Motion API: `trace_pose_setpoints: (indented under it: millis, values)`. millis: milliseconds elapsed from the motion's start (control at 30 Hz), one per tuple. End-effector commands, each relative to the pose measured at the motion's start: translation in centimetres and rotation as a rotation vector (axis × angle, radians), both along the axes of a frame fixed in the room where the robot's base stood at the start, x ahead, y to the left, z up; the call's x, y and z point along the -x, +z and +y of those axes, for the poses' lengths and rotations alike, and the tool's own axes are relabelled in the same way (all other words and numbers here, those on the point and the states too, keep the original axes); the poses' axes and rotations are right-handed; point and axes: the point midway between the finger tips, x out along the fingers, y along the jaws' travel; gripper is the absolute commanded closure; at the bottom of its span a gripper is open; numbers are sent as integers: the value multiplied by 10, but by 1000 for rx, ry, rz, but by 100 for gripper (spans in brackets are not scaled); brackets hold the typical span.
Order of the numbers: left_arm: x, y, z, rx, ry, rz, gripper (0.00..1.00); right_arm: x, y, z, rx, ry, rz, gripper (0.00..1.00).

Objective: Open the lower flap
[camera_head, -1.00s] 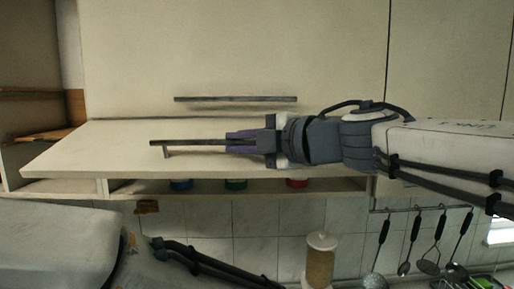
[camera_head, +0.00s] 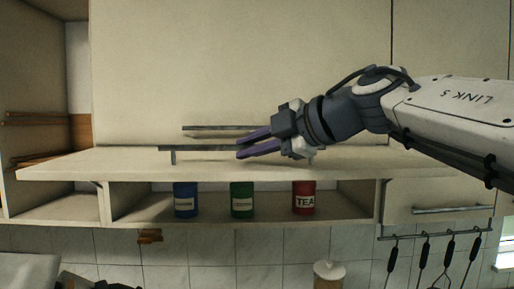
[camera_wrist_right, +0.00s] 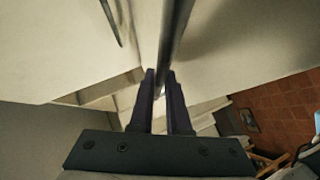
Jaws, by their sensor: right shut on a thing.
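The lower flap (camera_head: 100,162) is a cream panel that stands raised, close to level, with the shelf below it open to view. Its dark bar handle (camera_head: 200,148) sits on the flap on short posts. My right gripper (camera_head: 240,148) reaches in from the right and is shut on this handle near its middle. In the right wrist view the handle (camera_wrist_right: 178,35) runs down between the two purple fingers (camera_wrist_right: 160,88). The handle's right part is hidden behind the gripper. My left gripper is not in view.
On the shelf below the flap stand a blue canister (camera_head: 186,199), a green canister (camera_head: 242,199) and a red TEA canister (camera_head: 303,198). An upper cabinet panel (camera_head: 230,60) with its own handle (camera_head: 205,128) is behind. Utensils (camera_head: 424,262) hang at lower right.

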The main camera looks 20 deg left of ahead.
Motion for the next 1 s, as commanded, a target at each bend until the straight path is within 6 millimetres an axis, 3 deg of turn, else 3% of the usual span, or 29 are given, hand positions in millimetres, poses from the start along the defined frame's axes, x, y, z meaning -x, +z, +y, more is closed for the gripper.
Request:
trace_pose_setpoints:
  millis: [133,167,200,233,800,1000]
  values:
    - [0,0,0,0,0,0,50,-3,-3,0,3,-5,2,100]
    - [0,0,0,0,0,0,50,-3,-3,0,3,-5,2,78]
    - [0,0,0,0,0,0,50,-3,-3,0,3,-5,2,62]
    - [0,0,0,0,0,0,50,-3,-3,0,3,-4,2,55]
    - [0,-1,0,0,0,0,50,0,-1,1,1,2,1,55]
    - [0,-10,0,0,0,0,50,7,3,-17,-1,-2,-1,55]
